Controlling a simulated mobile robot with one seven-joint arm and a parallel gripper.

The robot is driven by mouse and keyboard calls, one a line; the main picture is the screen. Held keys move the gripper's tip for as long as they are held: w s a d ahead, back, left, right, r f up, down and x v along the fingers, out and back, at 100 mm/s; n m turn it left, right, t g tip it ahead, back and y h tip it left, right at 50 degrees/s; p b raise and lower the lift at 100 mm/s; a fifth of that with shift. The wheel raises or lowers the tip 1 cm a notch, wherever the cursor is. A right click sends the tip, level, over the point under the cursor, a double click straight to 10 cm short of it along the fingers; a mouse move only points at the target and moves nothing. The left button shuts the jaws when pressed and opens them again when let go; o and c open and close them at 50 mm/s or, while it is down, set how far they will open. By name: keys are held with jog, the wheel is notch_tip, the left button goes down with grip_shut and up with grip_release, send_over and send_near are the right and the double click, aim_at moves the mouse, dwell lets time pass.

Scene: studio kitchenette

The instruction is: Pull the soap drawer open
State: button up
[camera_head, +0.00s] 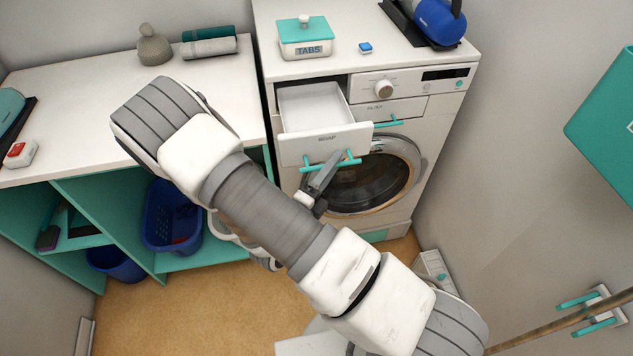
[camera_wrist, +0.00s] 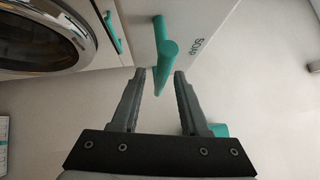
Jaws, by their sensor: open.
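The soap drawer (camera_head: 312,150) is a white drawer at the upper left of the washing machine, with its front marked SOAP. It stands well out of the machine, and its white inside looks empty. Its teal bar handle (camera_head: 346,163) is on the front. My gripper (camera_head: 328,170) is at this handle, partly hidden by my arm in the head view. In the wrist view my gripper (camera_wrist: 160,76) is open, with the teal handle (camera_wrist: 163,68) between its two fingers and small gaps on both sides. The drawer front (camera_wrist: 192,22) fills the upper middle there.
The washing machine (camera_head: 440,160) has a round glass door below the drawer and a second teal handle (camera_head: 389,122) to the right. A TABS box (camera_head: 305,42), a blue sponge-like block (camera_head: 365,47) and a blue bottle (camera_head: 438,20) stand on top. A blue basket (camera_head: 165,215) is at left.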

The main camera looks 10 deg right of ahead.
jog(key=b+v, duration=0.1)
jog(key=v, duration=1.6)
jog(key=s+d+r+m+g+y, duration=0.2)
jog(key=d+r+m+g, duration=0.5)
jog(key=m, duration=0.6)
jog(key=s+d+r+m+g+y, duration=0.2)
jog(key=d+r+m+g, duration=0.25)
jog(key=m+g, duration=0.55)
notch_tip(320, 180, up, 13)
jog(key=s+m+t+y, duration=0.1)
jog(key=m+t+y, duration=0.8)
jog(key=m, duration=1.1)
jog(key=shift+s+d+f+y, duration=0.2)
jog(key=shift+f+y, duration=0.05)
jog(key=shift+y, duration=0.25)
